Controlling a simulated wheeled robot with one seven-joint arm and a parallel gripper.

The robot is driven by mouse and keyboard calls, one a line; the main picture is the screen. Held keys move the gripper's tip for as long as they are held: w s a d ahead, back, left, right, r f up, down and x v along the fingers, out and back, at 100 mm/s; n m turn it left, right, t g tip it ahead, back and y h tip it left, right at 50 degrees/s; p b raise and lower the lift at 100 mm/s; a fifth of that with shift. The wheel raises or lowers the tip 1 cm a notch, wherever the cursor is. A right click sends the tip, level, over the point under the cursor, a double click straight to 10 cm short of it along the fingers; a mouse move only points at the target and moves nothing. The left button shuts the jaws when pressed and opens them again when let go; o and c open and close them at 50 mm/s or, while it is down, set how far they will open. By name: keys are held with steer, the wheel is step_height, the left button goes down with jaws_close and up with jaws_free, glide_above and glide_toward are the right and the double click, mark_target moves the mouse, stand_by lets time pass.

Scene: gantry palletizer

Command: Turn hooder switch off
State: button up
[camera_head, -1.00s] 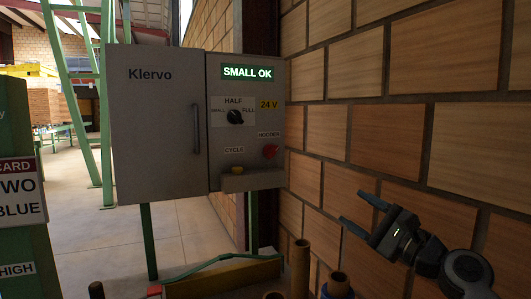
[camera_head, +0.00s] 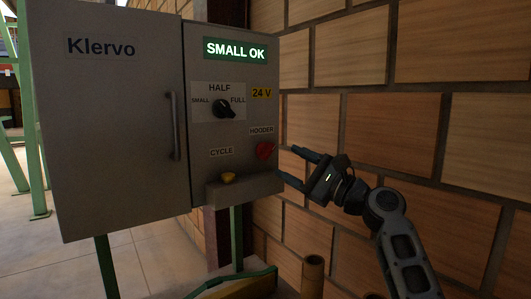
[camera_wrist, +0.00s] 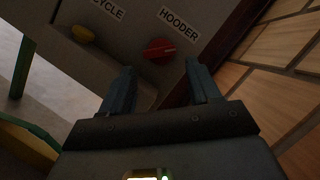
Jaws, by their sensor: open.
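The red hooder switch (camera_head: 265,151) is a rotary knob on the lower right of the grey control panel (camera_head: 206,150), under a HOODER label. In the wrist view the hooder switch (camera_wrist: 159,50) lies beyond my fingertips, roughly between their lines. My gripper (camera_head: 296,166) is open and empty, just right of the panel, with its fingers pointing at the switch. The fingers also show in the wrist view (camera_wrist: 160,72), apart from the switch. The knob carries a pale mark, but its exact setting is hard to tell.
A grey cabinet door (camera_head: 110,120) with a handle is to the left. A brick wall (camera_head: 420,120) stands close on the right. Brown tubes (camera_head: 313,272) stand below.

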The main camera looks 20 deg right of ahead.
mark_target(271, 153)
steer(key=shift+p+x, duration=0.4)
steer(key=shift+x, duration=2.8)
steer(key=shift+f, duration=0.1)
steer(key=shift+c, duration=0.4)
steer(key=c, duration=0.7)
